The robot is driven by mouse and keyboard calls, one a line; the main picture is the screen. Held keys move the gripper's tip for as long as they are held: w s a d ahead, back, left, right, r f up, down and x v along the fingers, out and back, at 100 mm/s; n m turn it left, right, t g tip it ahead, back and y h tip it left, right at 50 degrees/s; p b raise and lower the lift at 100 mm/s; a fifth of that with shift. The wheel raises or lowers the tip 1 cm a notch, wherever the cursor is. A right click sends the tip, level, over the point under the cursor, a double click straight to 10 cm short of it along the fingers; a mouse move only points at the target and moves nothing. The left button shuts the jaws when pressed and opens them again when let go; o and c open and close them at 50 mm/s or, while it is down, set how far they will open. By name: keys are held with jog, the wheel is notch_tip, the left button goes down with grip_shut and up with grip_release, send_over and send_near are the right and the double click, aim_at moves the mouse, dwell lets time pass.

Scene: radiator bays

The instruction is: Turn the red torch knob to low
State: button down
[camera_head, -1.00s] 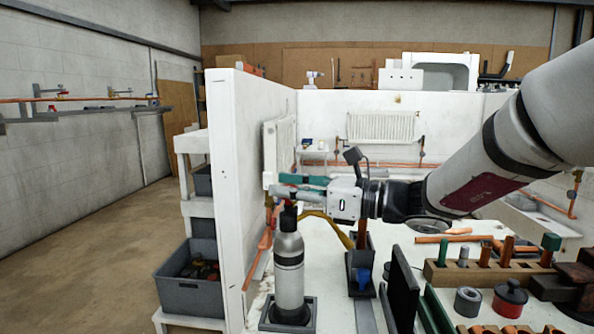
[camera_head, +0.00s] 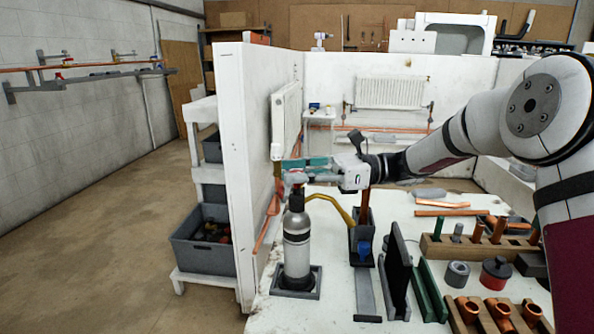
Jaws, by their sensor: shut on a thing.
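The torch is a grey bottle with a black band and black neck (camera_head: 297,240), upright in a dark square holder (camera_head: 313,292) at the near left of the white bench. My gripper (camera_head: 285,171) reaches in from the right, level, over the top of the torch. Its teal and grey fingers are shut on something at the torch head. A small reddish bit, likely the red knob (camera_head: 298,187), shows just under the fingers. The fingers hide most of it, so its setting cannot be read.
A white partition wall (camera_head: 233,170) stands close left of the torch. A yellow hose (camera_head: 328,201) curves to a dark stand (camera_head: 361,245) on the right. Black and green upright plates (camera_head: 398,272) and a wooden pipe rack (camera_head: 470,250) fill the right of the bench.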

dwell(0.3)
jog(key=c, duration=1.3)
grip_release()
jog(key=v, duration=1.2)
